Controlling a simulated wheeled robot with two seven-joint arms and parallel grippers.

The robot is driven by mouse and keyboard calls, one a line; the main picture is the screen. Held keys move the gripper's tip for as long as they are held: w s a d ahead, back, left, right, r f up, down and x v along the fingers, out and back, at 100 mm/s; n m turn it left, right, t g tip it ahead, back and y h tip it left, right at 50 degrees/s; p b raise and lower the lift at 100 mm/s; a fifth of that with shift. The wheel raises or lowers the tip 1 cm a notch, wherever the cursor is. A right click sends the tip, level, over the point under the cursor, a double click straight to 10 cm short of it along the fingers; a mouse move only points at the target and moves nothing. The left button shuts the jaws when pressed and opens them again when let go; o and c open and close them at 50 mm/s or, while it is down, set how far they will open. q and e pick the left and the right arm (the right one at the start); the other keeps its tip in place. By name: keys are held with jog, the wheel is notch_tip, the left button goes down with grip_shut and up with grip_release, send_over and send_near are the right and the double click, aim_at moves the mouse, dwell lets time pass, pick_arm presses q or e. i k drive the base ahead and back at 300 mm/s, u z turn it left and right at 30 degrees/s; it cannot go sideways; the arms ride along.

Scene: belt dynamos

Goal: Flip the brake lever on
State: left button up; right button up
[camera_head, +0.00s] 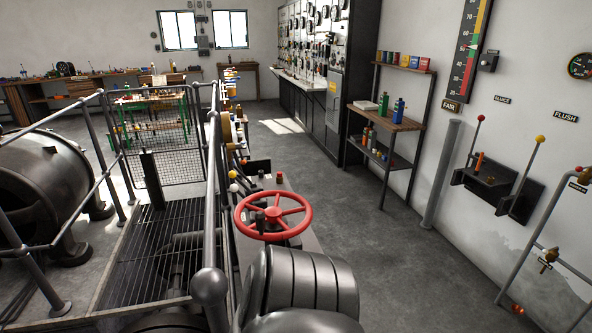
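I cannot tell which lever is the brake lever. On the right wall, a dark bracket carries a lever with a red knob (481,118) and a longer lever with a yellow knob (540,139); both stand up, leaning slightly right. Neither of my grippers is in view.
A red handwheel (273,215) tops the console. A grey railing (211,230) and a floor grating (160,250) lie left of it. A shelf rack (398,124) stands by the right wall. The floor (375,240) between console and wall is clear.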

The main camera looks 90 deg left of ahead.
aim_at(236, 158)
jog(key=z, duration=0.05)
jog(key=i, duration=1.85)
jog(key=u, duration=3.9)
jog(key=i, duration=1)
jog(key=z, duration=0.5)
jog(key=k, duration=0.6)
jog(key=z, duration=0.85)
jog(key=i, duration=1.75)
